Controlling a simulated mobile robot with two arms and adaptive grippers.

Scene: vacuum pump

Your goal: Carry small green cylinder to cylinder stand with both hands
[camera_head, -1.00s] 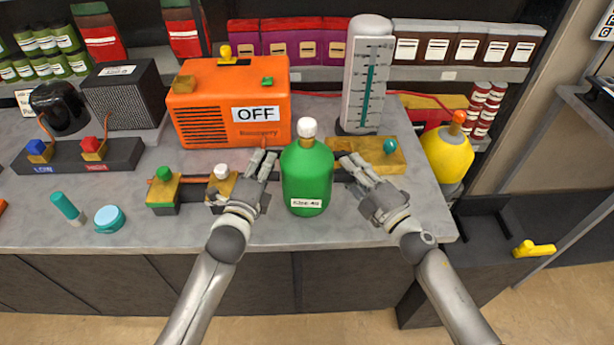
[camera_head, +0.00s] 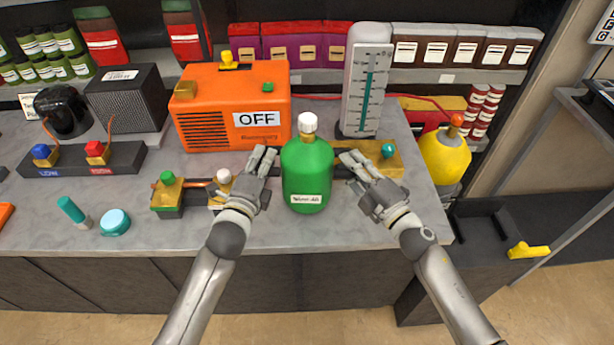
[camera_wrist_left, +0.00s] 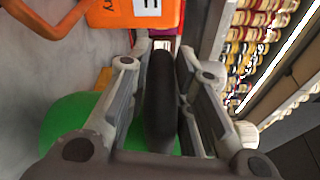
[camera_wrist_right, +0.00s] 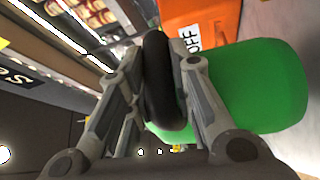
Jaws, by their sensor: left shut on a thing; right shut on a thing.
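The small green cylinder (camera_head: 307,172), with a white cap and a white label, is upright in the middle of the head view, between my two grippers. My left gripper (camera_head: 262,162) is shut on a dark bar or ring at its left side; the left wrist view shows this dark part (camera_wrist_left: 161,100) between the fingers. My right gripper (camera_head: 350,162) is shut on a matching dark part (camera_wrist_right: 160,80) at its right side. Whether the cylinder's base is clear of the bench cannot be told. I cannot clearly identify the cylinder stand.
A dark framed structure (camera_head: 475,215) with a yellow handle (camera_head: 528,250) stands right of the bench.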

